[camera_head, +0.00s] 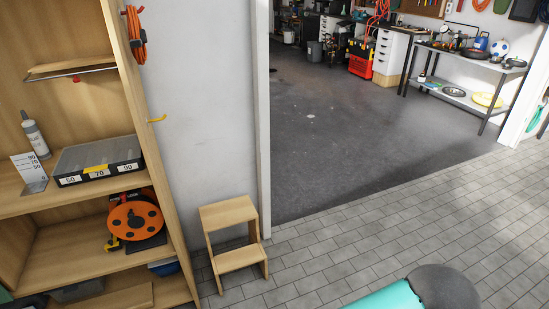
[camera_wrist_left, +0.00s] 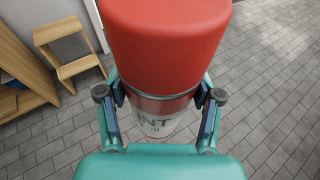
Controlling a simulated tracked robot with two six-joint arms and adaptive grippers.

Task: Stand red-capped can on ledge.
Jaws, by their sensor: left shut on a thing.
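The red-capped can (camera_wrist_left: 165,40) fills the top middle of the left wrist view, its large red cap nearest the camera. Below the cap is a silver band and a pale label with the letters "NT" partly showing. My left gripper (camera_wrist_left: 160,98) is shut on the can, with a finger on each side of its body under the cap. Neither the can nor a gripper shows in the head view. A small wooden ledge with a metal rail (camera_head: 72,68) is in the upper part of the wooden shelf unit. My right gripper is not in view.
The shelf unit's middle shelf (camera_head: 30,205) holds a pale bottle (camera_head: 36,137), a number card (camera_head: 29,172) and a dark case (camera_head: 98,160). An orange cable reel (camera_head: 135,219) is lower. A wooden step stool (camera_head: 232,240) stands beside the unit. The paved floor to the right is clear.

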